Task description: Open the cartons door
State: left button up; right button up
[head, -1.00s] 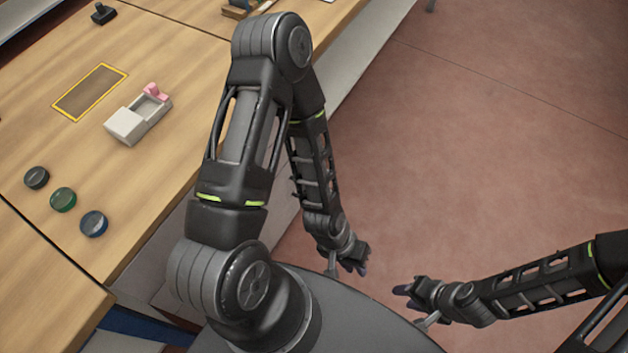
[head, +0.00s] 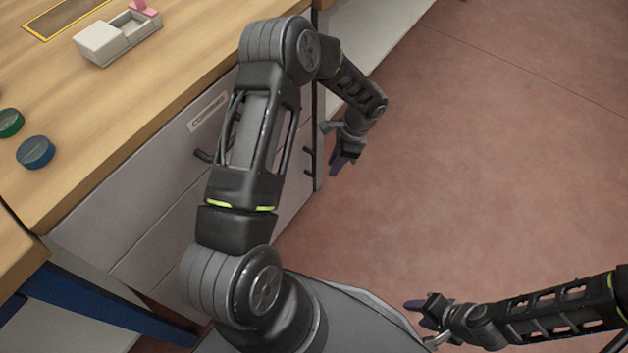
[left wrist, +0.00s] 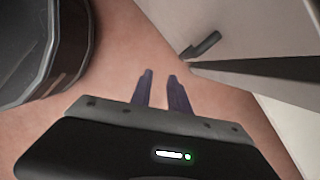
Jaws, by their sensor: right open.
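Grey cabinet fronts (head: 150,215) run under the wooden bench. One carries a pale label (head: 208,110), too small to read, and a dark handle (head: 203,156). Another dark handle (head: 308,160) shows further right, near the cabinet's edge; I cannot tell which front is the cartons door. My left gripper (head: 341,165) hangs over the floor just right of that handle, apart from it. In the left wrist view its fingers (left wrist: 162,92) are apart and empty, with a dark handle (left wrist: 203,45) on a pale panel beyond. My right gripper (head: 414,306) is open, over the floor at lower right.
The bench top (head: 130,75) holds a white box (head: 115,38), a yellow-framed pad (head: 65,10), a blue puck (head: 35,152) and a green puck (head: 10,122). A blue beam (head: 105,305) is at lower left. The red floor (head: 480,150) is clear on the right.

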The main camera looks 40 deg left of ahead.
pick_arm(q)
jog(key=y, duration=0.1)
send_near(314, 174)
jog(key=r, duration=0.1)
jog(key=shift+w+a+r+y, duration=0.1)
jog(key=shift+a+r+y, duration=0.2)
jog(key=shift+a+r, duration=0.15)
pick_arm(e)
jog(key=shift+w+f, duration=0.1)
jog(key=shift+f, duration=0.75)
pick_arm(q)
jog(key=shift+f+b, duration=0.15)
jog(key=shift+b, duration=0.15)
jog(key=b+x, duration=0.2)
jog(key=x, duration=0.5)
jog(key=shift+f, duration=0.3)
pick_arm(e)
jog(key=shift+w+d+f, duration=0.15)
jog(key=shift+f, duration=0.4)
jog(key=shift+w+d+f, duration=0.1)
jog(key=shift+d+f, duration=0.05)
jog(key=shift+f, duration=0.35)
pick_arm(q)
grip_shut()
